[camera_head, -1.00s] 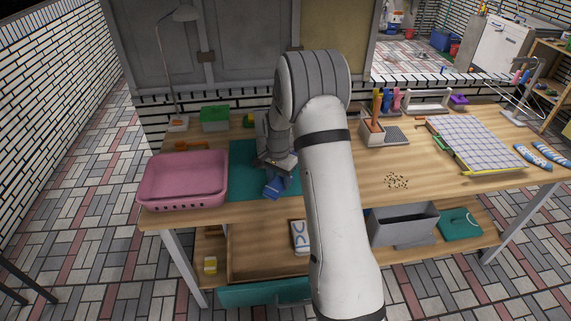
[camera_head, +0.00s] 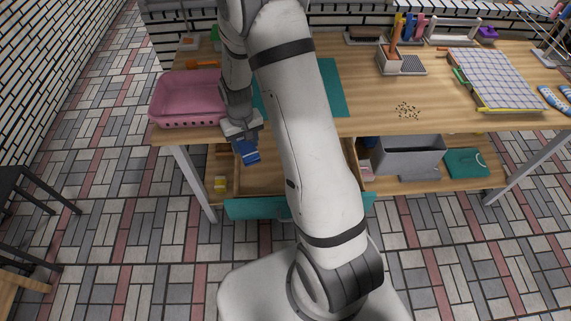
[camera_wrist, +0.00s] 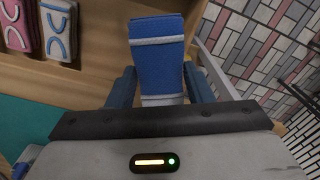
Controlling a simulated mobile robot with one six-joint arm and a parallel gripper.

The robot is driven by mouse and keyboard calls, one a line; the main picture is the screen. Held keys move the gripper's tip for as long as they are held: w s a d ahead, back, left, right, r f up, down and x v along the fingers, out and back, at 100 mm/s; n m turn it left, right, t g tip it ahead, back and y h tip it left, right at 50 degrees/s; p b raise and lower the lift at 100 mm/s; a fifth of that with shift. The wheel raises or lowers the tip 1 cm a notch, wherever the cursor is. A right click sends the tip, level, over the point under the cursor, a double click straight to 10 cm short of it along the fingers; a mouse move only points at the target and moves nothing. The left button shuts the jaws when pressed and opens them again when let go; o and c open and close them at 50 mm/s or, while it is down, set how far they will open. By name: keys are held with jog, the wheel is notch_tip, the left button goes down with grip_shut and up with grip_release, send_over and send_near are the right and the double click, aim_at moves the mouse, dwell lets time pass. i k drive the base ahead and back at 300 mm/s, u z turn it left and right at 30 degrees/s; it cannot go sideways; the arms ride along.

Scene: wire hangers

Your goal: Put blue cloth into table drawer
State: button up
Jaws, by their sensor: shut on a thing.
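The blue cloth (camera_head: 246,152) with pale bands is a folded bundle. My gripper (camera_head: 242,132) is shut on it and holds it over the left part of the open drawer, near the table's front edge. In the wrist view the blue cloth (camera_wrist: 157,55) sits between the two fingers of my gripper (camera_wrist: 158,78). The table drawer (camera_head: 265,178) is pulled out below the tabletop, with a teal front (camera_head: 255,209). My arm hides its middle. In the wrist view a pink patterned item (camera_wrist: 20,27) and a grey patterned item (camera_wrist: 59,30) lie inside it.
A pink basket (camera_head: 187,100) stands on the tabletop just left of my gripper. A teal mat (camera_head: 333,88) lies behind my arm. A grey bin (camera_head: 411,156) and a teal item (camera_head: 467,162) sit on the lower shelf right of the drawer.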

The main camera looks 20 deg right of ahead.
aim_at(269, 181)
jog(key=z, duration=0.65)
jog(key=i, duration=0.1)
jog(key=u, duration=2.4)
jog(key=k, duration=1.25)
jog(key=z, duration=0.65)
jog(key=i, duration=0.95)
jog(key=z, duration=0.05)
